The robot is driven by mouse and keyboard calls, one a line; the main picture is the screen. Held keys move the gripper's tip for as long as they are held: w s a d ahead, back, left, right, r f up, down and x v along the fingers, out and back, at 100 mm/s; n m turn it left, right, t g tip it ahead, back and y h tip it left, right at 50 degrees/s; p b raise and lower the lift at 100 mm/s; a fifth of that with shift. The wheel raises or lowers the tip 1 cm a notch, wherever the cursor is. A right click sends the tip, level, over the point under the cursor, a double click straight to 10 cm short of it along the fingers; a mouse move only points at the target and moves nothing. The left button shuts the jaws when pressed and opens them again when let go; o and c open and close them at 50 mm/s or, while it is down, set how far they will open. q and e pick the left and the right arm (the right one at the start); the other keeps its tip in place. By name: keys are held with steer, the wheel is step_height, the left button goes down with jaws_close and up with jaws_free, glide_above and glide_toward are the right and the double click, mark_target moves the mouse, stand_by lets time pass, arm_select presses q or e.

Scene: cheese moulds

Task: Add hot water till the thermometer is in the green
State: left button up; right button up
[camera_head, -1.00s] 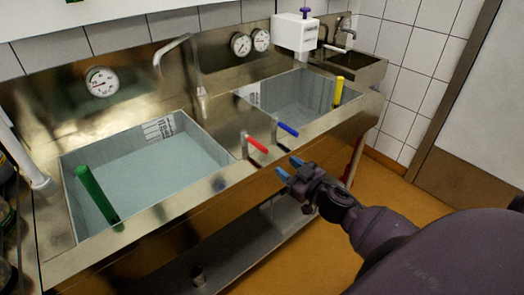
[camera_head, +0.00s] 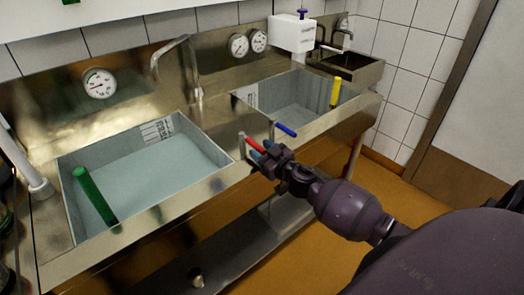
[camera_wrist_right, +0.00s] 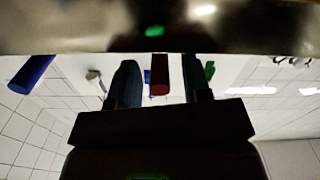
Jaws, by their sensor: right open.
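The red lever handle (camera_head: 256,144) and the blue lever handle (camera_head: 286,130) stick out from the sink's front ledge. My right gripper (camera_head: 263,155) is open at the red handle. In the right wrist view, the red handle (camera_wrist_right: 160,76) lies between the two fingers (camera_wrist_right: 160,88), with gaps on both sides, and the blue handle (camera_wrist_right: 32,73) is outside at the left. A round dial (camera_head: 99,83) is on the back panel above the left basin; two more dials (camera_head: 239,45) (camera_head: 258,41) are farther right. Their coloured zones are too small to read. My left gripper is not in view.
The left basin (camera_head: 150,165) holds pale blue-grey liquid and a green stick (camera_head: 95,195). The right basin (camera_head: 300,105) holds a yellow stick (camera_head: 335,92). A bent spout (camera_head: 168,50) stands between the basins. Open orange floor (camera_head: 415,205) lies at right.

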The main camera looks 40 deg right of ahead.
jaws_close()
